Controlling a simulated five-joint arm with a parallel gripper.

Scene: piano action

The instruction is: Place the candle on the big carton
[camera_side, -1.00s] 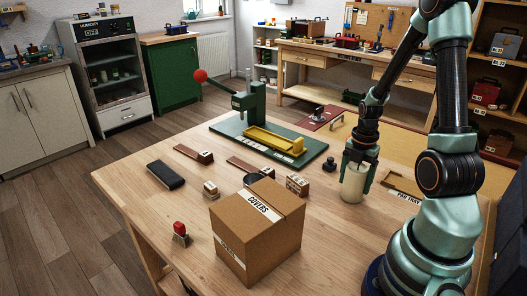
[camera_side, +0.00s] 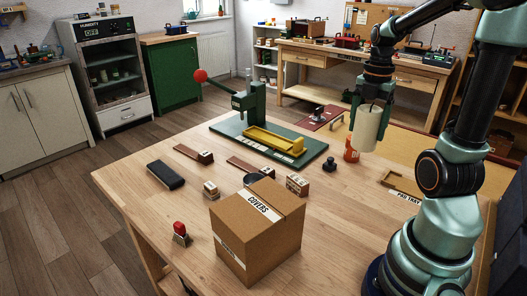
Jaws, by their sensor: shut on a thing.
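The candle (camera_side: 367,130) is a thick cream cylinder, upright in the side view. My gripper (camera_side: 366,112) is shut on its upper part and holds it above the table, towards the back right. The big carton (camera_side: 245,242) is a closed brown cardboard box with a tape strip marked "COVERS". It stands at the table's front middle, to the left of and nearer than the candle. Its top is bare.
An orange-red can (camera_side: 351,150) stands behind the candle, partly hidden. A small black knob-like piece (camera_side: 329,164) stands between candle and carton. A green press (camera_side: 250,108) with a yellow tray (camera_side: 272,141) is at the back. Several small wooden blocks lie behind the carton.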

